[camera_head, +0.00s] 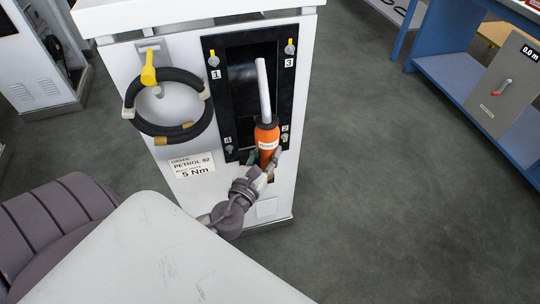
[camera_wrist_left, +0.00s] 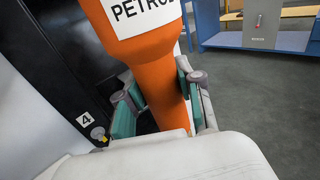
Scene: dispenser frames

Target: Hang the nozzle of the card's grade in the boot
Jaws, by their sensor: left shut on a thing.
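My left gripper (camera_head: 263,160) is shut on the orange nozzle (camera_head: 266,135); its green pads clasp the narrow lower part of the orange body in the left wrist view (camera_wrist_left: 160,85). The nozzle is nearly upright, with its pale grey spout (camera_head: 264,88) pointing up in front of the dark boot recess (camera_head: 240,78). I cannot tell whether the spout is inside the recess. The nozzle's white label (camera_wrist_left: 143,12) reads "PETROL", the rest cut off. The card (camera_head: 192,166) on the white dispenser reads "PETROL 92" and "5 Nm". My right gripper is not in view.
The black boot frame (camera_head: 217,120) has numbered corner bolts, some with yellow marks. A black hose coil (camera_head: 137,117) hangs left of it from a yellow-handled fitting (camera_head: 149,68). A blue bench (camera_head: 455,72) with a grey panel (camera_head: 503,85) stands right. Floor between is clear.

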